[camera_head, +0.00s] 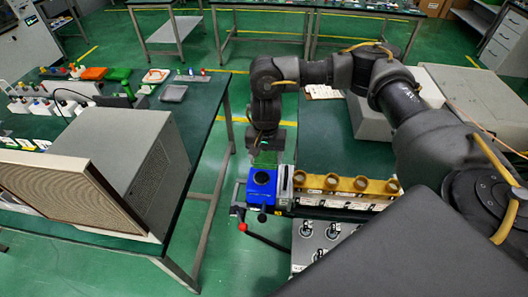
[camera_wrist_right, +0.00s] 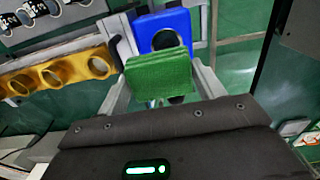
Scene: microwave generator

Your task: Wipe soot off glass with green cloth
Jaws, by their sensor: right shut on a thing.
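My right gripper (camera_head: 265,155) points down over the near left corner of the right-hand table. It is shut on a folded green cloth (camera_wrist_right: 158,76), which fills the space between its fingers in the right wrist view; the cloth also shows as a green patch in the head view (camera_head: 265,159). I cannot make out glass or soot clearly. My left gripper is not in view.
A yellow rack (camera_head: 346,184) with round holes stands right of the blue block. A red-handled lever (camera_head: 262,237) sticks out at the table's front. A grey box with a mesh front (camera_head: 70,190) stands on the left table. Green floor separates the tables.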

